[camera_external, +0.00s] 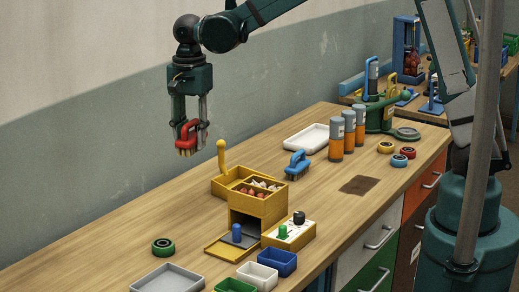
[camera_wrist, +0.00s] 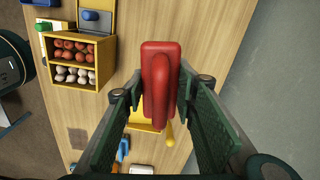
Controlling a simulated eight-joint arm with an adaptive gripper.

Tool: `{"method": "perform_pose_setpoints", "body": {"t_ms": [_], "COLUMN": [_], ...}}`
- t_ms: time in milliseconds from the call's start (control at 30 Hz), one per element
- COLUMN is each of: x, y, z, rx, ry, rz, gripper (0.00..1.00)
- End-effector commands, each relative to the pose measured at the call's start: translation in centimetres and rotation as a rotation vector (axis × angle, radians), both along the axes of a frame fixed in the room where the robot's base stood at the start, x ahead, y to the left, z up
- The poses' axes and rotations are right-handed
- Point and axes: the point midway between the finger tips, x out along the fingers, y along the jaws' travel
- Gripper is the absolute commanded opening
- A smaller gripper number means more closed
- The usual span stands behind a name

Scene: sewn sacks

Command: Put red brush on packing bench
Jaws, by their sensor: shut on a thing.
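My gripper (camera_external: 188,124) is shut on the red brush (camera_external: 186,134) and holds it well above the bench, bristles pointing down. In the wrist view the red brush (camera_wrist: 160,85) sits between the two fingers of my gripper (camera_wrist: 160,95). The packing bench (camera_external: 110,222) is a long wooden-topped bench running under my gripper. A blue brush (camera_external: 298,165) stands on it near the middle.
Grey tray (camera_external: 167,279), green ring (camera_external: 163,246), white tray (camera_external: 307,138) and orange-grey bottles (camera_external: 336,140) are also on the bench. The left-hand top is mostly clear.

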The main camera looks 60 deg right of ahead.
Motion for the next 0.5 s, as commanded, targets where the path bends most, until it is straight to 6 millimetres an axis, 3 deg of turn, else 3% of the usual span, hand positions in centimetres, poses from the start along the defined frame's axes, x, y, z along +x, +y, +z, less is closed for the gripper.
{"method": "perform_pose_setpoints", "body": {"t_ms": [500], "x": [2.0], "y": [-6.0], "z": [0.0], "rx": [0.000], "ry": [0.000], "rz": [0.419], "gripper": [0.14]}}
